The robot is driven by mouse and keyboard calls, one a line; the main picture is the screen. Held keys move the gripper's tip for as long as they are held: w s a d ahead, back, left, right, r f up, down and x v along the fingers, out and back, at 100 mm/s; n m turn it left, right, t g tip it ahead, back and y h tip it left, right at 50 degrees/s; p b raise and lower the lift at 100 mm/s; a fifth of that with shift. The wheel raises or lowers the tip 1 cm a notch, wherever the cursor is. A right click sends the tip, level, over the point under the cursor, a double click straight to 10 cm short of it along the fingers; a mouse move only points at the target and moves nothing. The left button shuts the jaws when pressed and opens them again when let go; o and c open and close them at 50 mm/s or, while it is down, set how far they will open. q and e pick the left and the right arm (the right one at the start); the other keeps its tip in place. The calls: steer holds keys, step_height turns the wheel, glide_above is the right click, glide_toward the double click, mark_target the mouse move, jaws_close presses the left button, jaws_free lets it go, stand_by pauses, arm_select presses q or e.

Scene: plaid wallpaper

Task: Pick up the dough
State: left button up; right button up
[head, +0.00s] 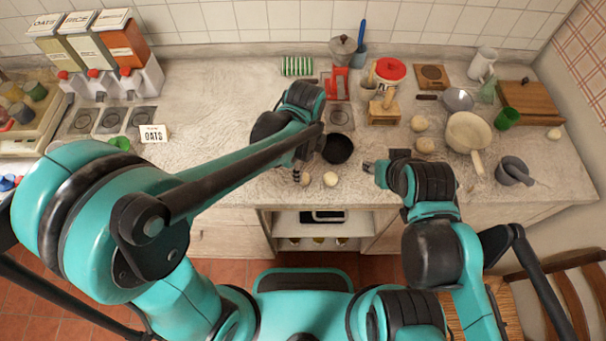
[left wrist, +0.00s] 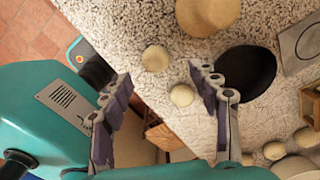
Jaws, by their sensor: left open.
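Two small pale dough-like balls lie near the counter's front edge, one (head: 330,179) to the right of the other (head: 305,178). In the left wrist view, one ball (left wrist: 183,95) lies close to the right-hand finger and the other (left wrist: 155,58) lies farther up, between the finger lines. I cannot tell for certain that they are dough. My left gripper (head: 300,168) hangs over the counter beside them. Its fingers (left wrist: 160,82) are spread wide with nothing held. My right gripper (head: 372,167) is near the front edge, right of the balls; its finger gap is unclear.
A dark bowl (head: 338,149) stands just behind the balls. A larger beige round thing (left wrist: 207,15) shows in the left wrist view. Pale lumps (head: 425,146), a pan (head: 468,131) and a mortar (head: 511,171) stand at right. The counter left of my left arm is fairly clear.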

arm_select(q)
steer(key=f, duration=0.1)
steer(key=f+b, duration=0.1)
steer(key=f, duration=0.2)
steer(key=shift+s+a+f+b, duration=0.15)
steer(key=shift+s+a+b, duration=0.1)
steer(key=shift+b, duration=0.1)
steer(key=shift+w+f, duration=0.1)
steer(key=shift+f, duration=0.4)
steer(key=c, duration=1.2)
